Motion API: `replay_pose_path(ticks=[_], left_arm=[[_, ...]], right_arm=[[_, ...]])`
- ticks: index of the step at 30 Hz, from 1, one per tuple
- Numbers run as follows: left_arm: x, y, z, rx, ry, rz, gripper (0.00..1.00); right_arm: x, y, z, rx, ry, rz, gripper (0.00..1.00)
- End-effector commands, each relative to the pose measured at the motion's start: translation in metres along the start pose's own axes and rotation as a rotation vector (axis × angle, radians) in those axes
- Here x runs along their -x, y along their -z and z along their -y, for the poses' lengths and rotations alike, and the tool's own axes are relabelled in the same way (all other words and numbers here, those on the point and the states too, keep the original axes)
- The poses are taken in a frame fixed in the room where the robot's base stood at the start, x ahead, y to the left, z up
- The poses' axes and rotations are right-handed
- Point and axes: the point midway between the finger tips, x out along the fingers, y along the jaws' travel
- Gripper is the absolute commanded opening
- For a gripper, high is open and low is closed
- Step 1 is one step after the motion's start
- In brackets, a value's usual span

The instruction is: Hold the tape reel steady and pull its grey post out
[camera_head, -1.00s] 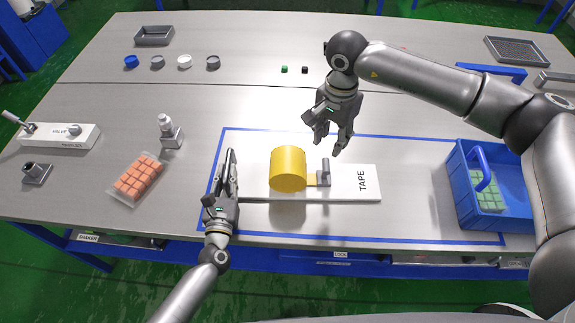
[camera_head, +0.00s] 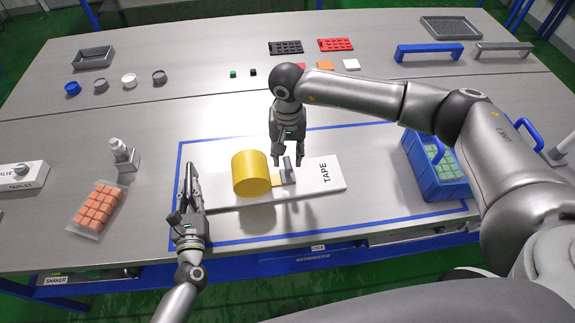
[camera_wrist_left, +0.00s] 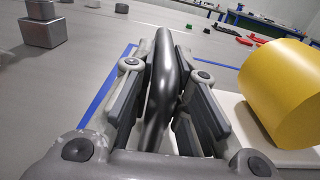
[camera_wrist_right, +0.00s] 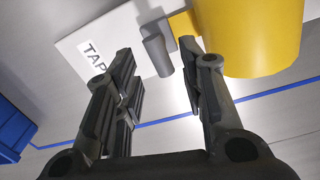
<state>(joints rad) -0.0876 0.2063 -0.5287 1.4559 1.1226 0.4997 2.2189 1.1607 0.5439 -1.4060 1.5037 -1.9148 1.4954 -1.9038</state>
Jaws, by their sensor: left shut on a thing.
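The yellow tape reel (camera_head: 251,172) sits on a white base marked TAPE (camera_head: 318,178). A short yellow strip runs from it toward a grey post (camera_head: 288,170) on the right. My left gripper (camera_head: 188,185), at the base's left end, is shut on a dark grey rounded bar (camera_wrist_left: 162,85), apart from the reel's yellow body. My right gripper (camera_head: 287,154) points down close above the post, its fingers apart. In the right wrist view the post (camera_wrist_right: 157,52) shows just beyond and between the open fingertips (camera_wrist_right: 168,75), not gripped. The reel partly shows in the left wrist view (camera_wrist_left: 283,90).
A blue outline (camera_head: 330,234) surrounds the base on the metal table. A blue crate (camera_head: 437,181) stands to the right.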

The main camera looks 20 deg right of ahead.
Motion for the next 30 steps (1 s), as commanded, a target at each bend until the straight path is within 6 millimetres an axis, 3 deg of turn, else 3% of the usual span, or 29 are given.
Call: replay_pose_path(ticks=[3, 9, 22, 30], left_arm=[[0.000, 0.000, 0.000, 0.000, 0.000, -0.001, 0.00], [0.000, 0.000, 0.000, 0.000, 0.000, -0.001, 0.00], [0.000, 0.001, 0.000, 0.000, 0.000, -0.001, 0.00], [0.000, 0.001, 0.000, 0.000, 0.000, -0.001, 0.00]], right_arm=[[-0.024, -0.001, 0.000, -0.002, -0.001, 0.003, 0.37], [-0.051, 0.000, 0.000, -0.002, 0.000, 0.001, 0.37], [-0.061, 0.000, 0.000, -0.002, 0.000, -0.001, 0.37], [-0.060, 0.000, 0.000, -0.002, 0.000, -0.001, 0.02]])
